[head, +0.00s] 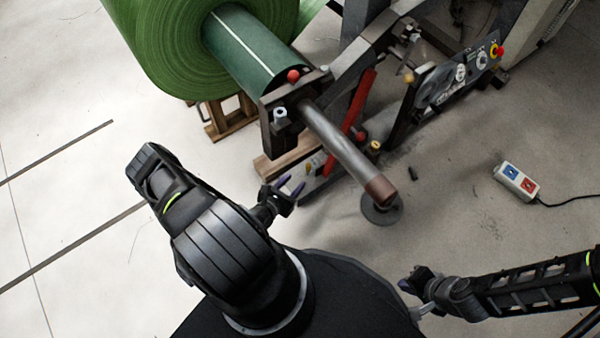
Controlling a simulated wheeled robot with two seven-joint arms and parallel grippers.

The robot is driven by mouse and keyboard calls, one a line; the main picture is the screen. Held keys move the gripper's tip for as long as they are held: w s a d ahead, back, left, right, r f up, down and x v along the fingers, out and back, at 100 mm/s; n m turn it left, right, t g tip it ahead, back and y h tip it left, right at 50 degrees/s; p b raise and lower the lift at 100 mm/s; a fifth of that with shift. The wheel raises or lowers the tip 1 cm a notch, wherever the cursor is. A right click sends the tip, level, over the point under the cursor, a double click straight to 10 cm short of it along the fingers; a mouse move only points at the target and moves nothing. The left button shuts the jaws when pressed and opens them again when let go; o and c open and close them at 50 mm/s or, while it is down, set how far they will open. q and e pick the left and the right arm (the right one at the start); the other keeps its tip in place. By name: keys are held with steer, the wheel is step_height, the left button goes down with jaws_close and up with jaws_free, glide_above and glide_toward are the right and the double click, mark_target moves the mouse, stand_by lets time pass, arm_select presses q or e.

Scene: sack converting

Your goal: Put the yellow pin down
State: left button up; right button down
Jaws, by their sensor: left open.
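I cannot make out a yellow pin for certain. A small yellow-topped part (375,147) shows low on the machine, beside the red bar; I cannot tell whether it is the pin. My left gripper (292,187) is open, its purple-tipped fingers apart with nothing visible between them. It is in front of the machine's wooden block, left of the steel shaft's end. My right gripper (408,287) is at the lower right, beside my dark base and well away from the machine. Its fingers are small and partly hidden, so its opening is unclear.
A green roll (175,50) sits on a shaft (345,150) that juts toward me, above a round floor disc (381,212). A red bar (350,122) and wooden block (283,165) are near my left gripper. A control box (517,181) with a cable lies on the floor at right.

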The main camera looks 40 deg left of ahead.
arm_select(q)
steer(key=shift+s+r, duration=0.2)
steer(key=shift+s, duration=0.3)
steer(key=shift+o, duration=0.4)
stand_by(0.9)
